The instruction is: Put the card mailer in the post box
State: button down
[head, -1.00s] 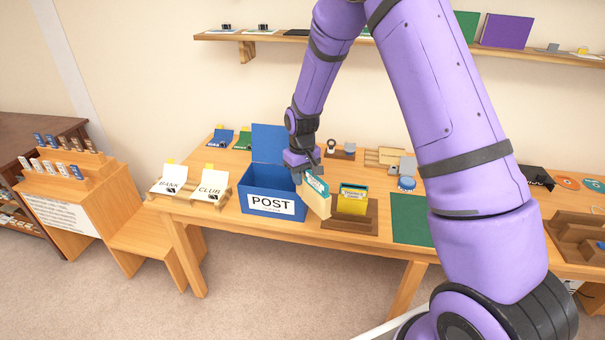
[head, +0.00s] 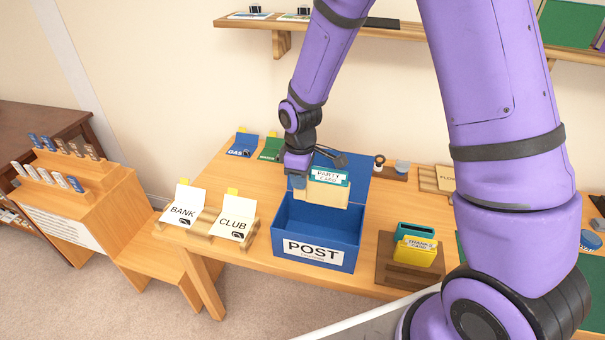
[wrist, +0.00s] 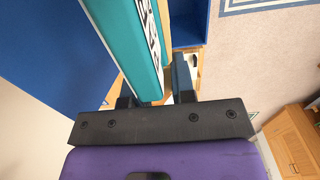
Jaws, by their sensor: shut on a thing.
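The card mailer (head: 328,194) is a cream packet with a teal top edge and a label reading PARTY CARD. My gripper (head: 302,181) is shut on it at its left end and holds it upright above the blue post box (head: 347,249). The box's hinged lid stands open behind the mailer, and its front carries a POST label. In the wrist view the mailer's teal edge (wrist: 128,45) runs up from between the fingers (wrist: 155,98). Part of the box's blue wall (wrist: 188,22) shows beyond it. The mailer hides part of the box's opening.
A wooden holder (head: 385,270) with a yellow THANKS card pack and a teal piece stands right of the box. BANK (head: 183,213) and CLUB (head: 236,228) cards stand to its left. GAS (head: 243,146) and a green card stand behind. A shelf (head: 245,24) is on the wall.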

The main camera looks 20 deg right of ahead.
jog(key=shift+f, duration=0.1)
notch_tip(320, 180, down, 18)
jog(key=shift+r, duration=0.1)
dwell(1.1)
jog(key=c, duration=0.9)
grip_release()
